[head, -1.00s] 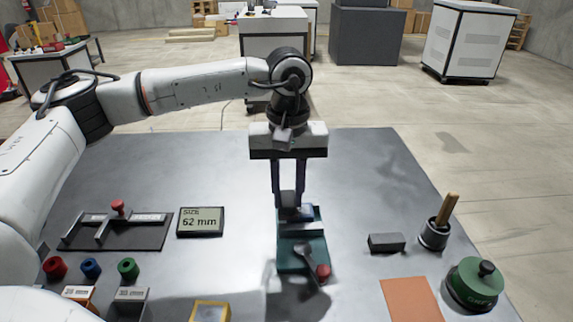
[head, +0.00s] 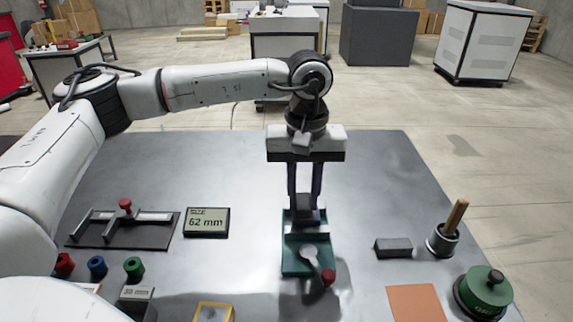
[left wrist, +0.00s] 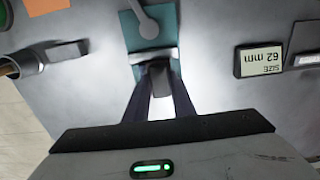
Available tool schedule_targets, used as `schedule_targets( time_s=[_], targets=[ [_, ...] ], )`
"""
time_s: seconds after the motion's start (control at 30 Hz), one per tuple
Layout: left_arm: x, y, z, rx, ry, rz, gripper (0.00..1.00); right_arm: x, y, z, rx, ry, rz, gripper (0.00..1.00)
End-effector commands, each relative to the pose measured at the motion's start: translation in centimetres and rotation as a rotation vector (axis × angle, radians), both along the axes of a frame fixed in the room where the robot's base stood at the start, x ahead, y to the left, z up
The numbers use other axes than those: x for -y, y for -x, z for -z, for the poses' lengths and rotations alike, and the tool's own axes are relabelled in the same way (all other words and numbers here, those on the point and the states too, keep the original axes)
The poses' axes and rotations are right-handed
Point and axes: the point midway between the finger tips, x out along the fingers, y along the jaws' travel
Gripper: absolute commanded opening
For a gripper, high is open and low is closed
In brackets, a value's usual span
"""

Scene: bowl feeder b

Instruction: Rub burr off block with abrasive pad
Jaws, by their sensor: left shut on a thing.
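My left gripper (head: 305,204) is above the rear of the teal vise (head: 291,262), fingers pointing down. It is shut on a dark grey piece, which looks like the abrasive pad (head: 305,206). In the left wrist view the pad (left wrist: 158,75) sits between the fingers, close to the vise's silver jaw (left wrist: 152,54). Whether it touches anything is unclear. The block is hidden behind the pad and fingers at the vise jaws. The vise lever ends in a red knob (head: 328,277). My right gripper is not in view.
A dark grey bar (head: 393,248), a cup with a wooden handle (head: 443,240), an orange sheet (head: 415,303) and a green lidded pot (head: 484,292) stand to the right. A size display (head: 207,221) reading 62 mm and a slotted black fixture (head: 125,228) are left. The table's back is clear.

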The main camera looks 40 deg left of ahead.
Motion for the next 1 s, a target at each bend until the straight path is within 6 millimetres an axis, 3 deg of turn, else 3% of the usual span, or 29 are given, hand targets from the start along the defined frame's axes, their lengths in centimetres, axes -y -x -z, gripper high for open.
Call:
schedule_targets(
  time_s=[0.2,0.33,1.0],
  targets=[
    [-1.3,0.1,0.2,-0.005,-0.003,0.007,0.0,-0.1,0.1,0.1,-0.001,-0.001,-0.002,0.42],
    [-1.2,0.0,-2.1,0.0,-0.002,0.011,0.0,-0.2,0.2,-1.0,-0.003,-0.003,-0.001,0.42],
    [-1.0,0.0,-7.6,-0.002,-0.002,0.014,0.0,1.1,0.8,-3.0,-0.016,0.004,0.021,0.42]
  ],
)
